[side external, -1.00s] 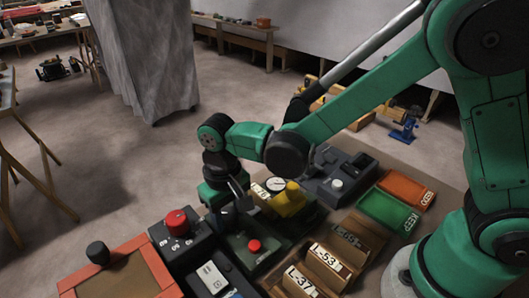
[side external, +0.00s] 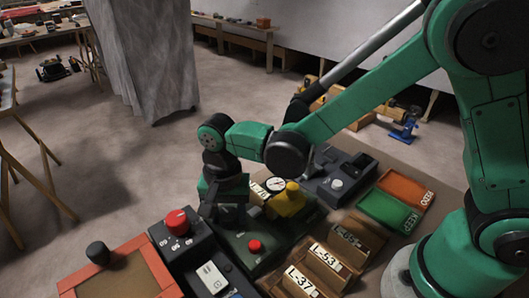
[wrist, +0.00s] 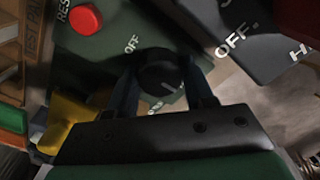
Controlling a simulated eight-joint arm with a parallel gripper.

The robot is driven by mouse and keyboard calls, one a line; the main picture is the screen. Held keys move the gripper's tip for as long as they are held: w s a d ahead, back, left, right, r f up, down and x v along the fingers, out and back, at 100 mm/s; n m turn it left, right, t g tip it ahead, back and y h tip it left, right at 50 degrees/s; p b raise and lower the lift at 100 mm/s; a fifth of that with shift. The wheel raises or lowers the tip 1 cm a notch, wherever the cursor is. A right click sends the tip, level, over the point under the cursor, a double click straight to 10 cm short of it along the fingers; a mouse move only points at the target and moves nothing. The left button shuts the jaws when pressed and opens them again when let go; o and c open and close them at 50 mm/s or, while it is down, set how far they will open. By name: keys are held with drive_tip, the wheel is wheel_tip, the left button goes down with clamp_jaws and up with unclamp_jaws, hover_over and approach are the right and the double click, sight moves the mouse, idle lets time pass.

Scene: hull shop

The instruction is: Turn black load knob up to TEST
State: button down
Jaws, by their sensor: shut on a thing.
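The black load knob (wrist: 160,72) is on a dark green panel (wrist: 88,50), with a white line on its lower right. "OFF" is printed beside it, and a second label below it is partly hidden. My gripper (wrist: 162,82) is shut on the knob, one finger on each side. In the side external view my gripper (side external: 228,216) points down over the panel and hides most of the knob. A red button (side external: 255,246) sits on the same panel, nearer that camera; it also shows in the wrist view (wrist: 85,18).
A dark box with a red knob (side external: 178,220) stands left of my gripper. A yellow part (side external: 289,200) and a round gauge (side external: 275,184) are close on the right. Labelled wooden bins (side external: 328,265) and green (side external: 388,211) and orange (side external: 405,186) trays lie further right.

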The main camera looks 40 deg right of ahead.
sight(228, 213)
drive_tip(key=shift+m, duration=0.3)
drive_tip(key=shift+c, duration=1.7)
unclamp_jaws()
drive_tip(key=shift+r, duration=0.1)
drive_tip(key=shift+r, duration=2.75)
